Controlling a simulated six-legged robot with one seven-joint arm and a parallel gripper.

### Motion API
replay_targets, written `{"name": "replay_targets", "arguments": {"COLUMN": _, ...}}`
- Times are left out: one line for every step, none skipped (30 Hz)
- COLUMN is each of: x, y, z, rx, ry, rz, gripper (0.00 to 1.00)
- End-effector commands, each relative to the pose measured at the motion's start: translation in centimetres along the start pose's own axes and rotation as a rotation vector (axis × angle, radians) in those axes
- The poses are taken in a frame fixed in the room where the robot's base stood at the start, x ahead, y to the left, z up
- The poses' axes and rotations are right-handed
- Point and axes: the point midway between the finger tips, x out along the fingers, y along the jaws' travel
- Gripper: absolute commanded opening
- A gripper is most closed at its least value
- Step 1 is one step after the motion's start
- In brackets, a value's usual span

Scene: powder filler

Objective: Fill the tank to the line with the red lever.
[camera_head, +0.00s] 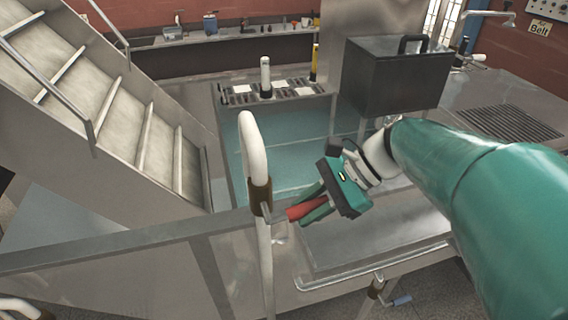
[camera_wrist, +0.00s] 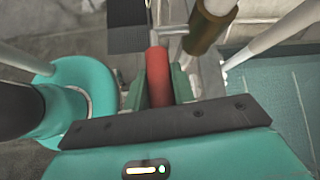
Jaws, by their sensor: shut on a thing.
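The red lever (camera_head: 301,210) is a short red handle on a brown collar (camera_head: 261,192) around an upright white pipe. My gripper (camera_head: 311,206) is shut on the red lever, one green finger on each side. In the wrist view the red lever (camera_wrist: 158,76) runs up between the fingers of my gripper (camera_wrist: 159,84), its far end near the pipe fitting. The tank (camera_head: 285,150) behind the pipe shows a teal inside with faint pale lines. It also shows at the right of the wrist view (camera_wrist: 270,95). I cannot tell which line is the fill line or where the level stands.
Metal stairs (camera_head: 115,110) rise at the left. A dark metal box (camera_head: 400,80) with a handle stands behind my arm. A yellow-topped post (camera_head: 314,62) and a white-topped post (camera_head: 265,75) stand at the tank's far edge.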

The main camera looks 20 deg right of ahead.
Motion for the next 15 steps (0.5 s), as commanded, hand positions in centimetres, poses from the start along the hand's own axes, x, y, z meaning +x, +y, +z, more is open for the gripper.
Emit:
{"name": "replay_targets", "arguments": {"x": 0.2, "y": 0.1, "z": -0.3, "rx": 0.009, "ry": -0.037, "rz": -0.002, "gripper": 0.00}}
{"name": "replay_targets", "arguments": {"x": 0.3, "y": 0.1, "z": -0.5, "rx": 0.011, "ry": -0.060, "rz": -0.006, "gripper": 0.00}}
{"name": "replay_targets", "arguments": {"x": 0.5, "y": 0.2, "z": -0.7, "rx": 0.016, "ry": -0.093, "rz": -0.012, "gripper": 0.00}}
{"name": "replay_targets", "arguments": {"x": 0.6, "y": 0.2, "z": -0.9, "rx": 0.019, "ry": -0.116, "rz": -0.015, "gripper": 0.00}}
{"name": "replay_targets", "arguments": {"x": 0.7, "y": 0.3, "z": -1.0, "rx": 0.020, "ry": -0.137, "rz": -0.019, "gripper": 0.00}}
{"name": "replay_targets", "arguments": {"x": 0.8, "y": 0.3, "z": -1.1, "rx": 0.023, "ry": -0.162, "rz": -0.023, "gripper": 0.00}}
{"name": "replay_targets", "arguments": {"x": 0.8, "y": 0.3, "z": -1.2, "rx": 0.023, "ry": -0.178, "rz": -0.027, "gripper": 0.00}}
{"name": "replay_targets", "arguments": {"x": 0.9, "y": 0.3, "z": -1.2, "rx": 0.023, "ry": -0.191, "rz": -0.030, "gripper": 0.00}}
{"name": "replay_targets", "arguments": {"x": 0.9, "y": 0.3, "z": -1.3, "rx": 0.024, "ry": -0.202, "rz": -0.033, "gripper": 0.00}}
{"name": "replay_targets", "arguments": {"x": 0.9, "y": 0.3, "z": -1.4, "rx": 0.024, "ry": -0.208, "rz": -0.035, "gripper": 0.00}}
{"name": "replay_targets", "arguments": {"x": 1.0, "y": 0.3, "z": -1.4, "rx": 0.024, "ry": -0.212, "rz": -0.036, "gripper": 0.00}}
{"name": "replay_targets", "arguments": {"x": 1.0, "y": 0.3, "z": -1.4, "rx": 0.023, "ry": -0.214, "rz": -0.037, "gripper": 0.00}}
{"name": "replay_targets", "arguments": {"x": 1.0, "y": 0.3, "z": -1.4, "rx": 0.023, "ry": -0.214, "rz": -0.037, "gripper": 0.00}}
{"name": "replay_targets", "arguments": {"x": 1.0, "y": 0.3, "z": -1.4, "rx": 0.023, "ry": -0.214, "rz": -0.037, "gripper": 0.00}}
{"name": "replay_targets", "arguments": {"x": 1.0, "y": 0.3, "z": -1.4, "rx": 0.023, "ry": -0.214, "rz": -0.037, "gripper": 0.00}}
